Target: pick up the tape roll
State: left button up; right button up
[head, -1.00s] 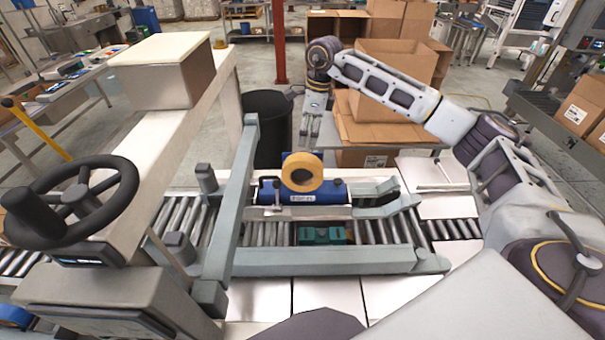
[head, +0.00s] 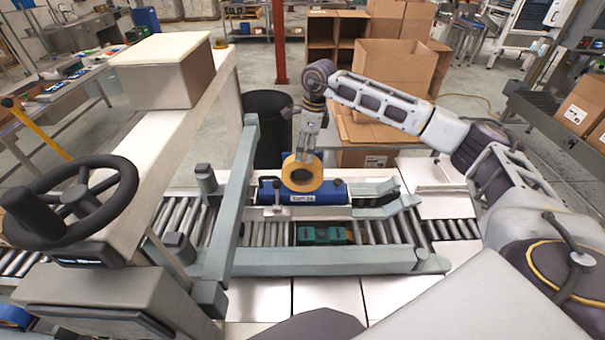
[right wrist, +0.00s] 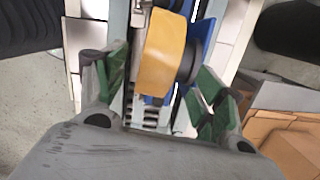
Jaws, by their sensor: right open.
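My right gripper (head: 306,155) is just above and behind the roll in the head view, pointing down. In the right wrist view, the tape roll (right wrist: 164,53) shows beyond and between the open green-padded fingers (right wrist: 160,85). A gap shows between the left finger and the roll; I cannot tell whether the right finger touches it. My left gripper is not in view.
Grey rails (head: 330,262) frame the roller conveyor (head: 272,233). A teal item (head: 322,235) lies between the rollers in front of the blue box. A post with a black handwheel (head: 75,205) stands at left. A black bin (head: 268,130) and cardboard boxes (head: 392,68) stand behind.

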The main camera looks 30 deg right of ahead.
aim_at(303, 158)
jog(key=shift+w+a+f, duration=0.1)
jog(key=shift+a+f, duration=0.1)
jog(key=shift+f, duration=0.9)
jog(key=shift+w+a+f, duration=0.1)
jog(key=shift+a+f, duration=0.1)
jog(key=shift+f, duration=0.85)
jog(key=shift+r, duration=0.1)
grip_shut()
